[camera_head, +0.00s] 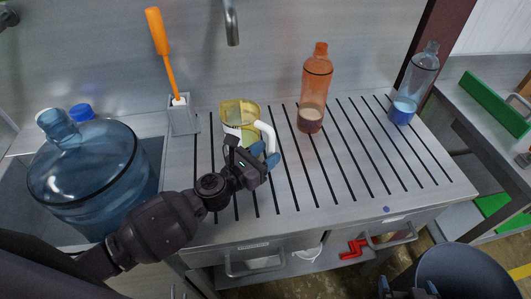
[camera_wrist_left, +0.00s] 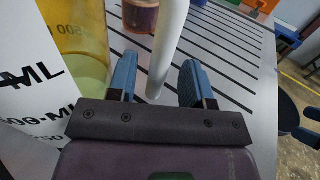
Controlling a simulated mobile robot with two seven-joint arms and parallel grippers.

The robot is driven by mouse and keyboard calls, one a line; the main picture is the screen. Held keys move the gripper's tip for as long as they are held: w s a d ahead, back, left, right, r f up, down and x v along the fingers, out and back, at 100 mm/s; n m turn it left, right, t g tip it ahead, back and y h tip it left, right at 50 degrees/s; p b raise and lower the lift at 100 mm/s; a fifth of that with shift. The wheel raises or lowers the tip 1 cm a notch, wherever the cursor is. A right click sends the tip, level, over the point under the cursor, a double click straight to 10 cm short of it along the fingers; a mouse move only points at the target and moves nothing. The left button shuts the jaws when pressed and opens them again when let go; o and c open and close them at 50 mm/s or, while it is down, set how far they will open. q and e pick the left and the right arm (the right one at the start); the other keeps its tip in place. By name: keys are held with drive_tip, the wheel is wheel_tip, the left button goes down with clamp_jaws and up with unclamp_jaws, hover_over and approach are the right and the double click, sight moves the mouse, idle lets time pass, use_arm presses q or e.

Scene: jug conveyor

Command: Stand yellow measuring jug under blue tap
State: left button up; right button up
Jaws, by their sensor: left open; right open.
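The yellow measuring jug (camera_head: 240,112) stands upright on the slatted drainer, its white handle (camera_head: 266,135) on the right side. In the left wrist view the jug (camera_wrist_left: 82,30) is at the left, with printed volume marks, and its handle (camera_wrist_left: 168,45) runs between my fingers. My left gripper (camera_head: 264,158) is open, its blue fingers (camera_wrist_left: 160,80) either side of the handle with a gap visible. My right gripper (camera_head: 408,290) is only partly in view at the bottom edge, away from the jug. A grey metal spout (camera_head: 231,22) hangs above the jug; no blue shows on it.
An orange bottle (camera_head: 316,85) and a clear-blue bottle (camera_head: 414,80) stand to the right on the drainer (camera_head: 350,165). A grey holder (camera_head: 182,118) with an orange-handled brush (camera_head: 159,35) stands left of the jug. A large blue water bottle (camera_head: 85,170) is at the left.

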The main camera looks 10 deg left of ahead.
use_arm(q)
drive_tip(key=shift+r, duration=0.25)
drive_tip(key=b+v, duration=0.1)
drive_tip(key=v, duration=0.9)
drive_tip(key=shift+s+a+f, duration=0.15)
drive_tip(key=shift+s+a, duration=0.05)
drive_tip(key=shift+s, duration=0.05)
drive_tip(key=shift+s+a, duration=0.35)
drive_tip(key=shift+s, duration=0.25)
use_arm(e)
drive_tip(key=shift+f, duration=0.6)
use_arm(q)
drive_tip(key=shift+s, duration=0.1)
use_arm(e)
drive_tip(key=shift+w+a+r, duration=0.1)
drive_tip(key=shift+w+r, duration=0.05)
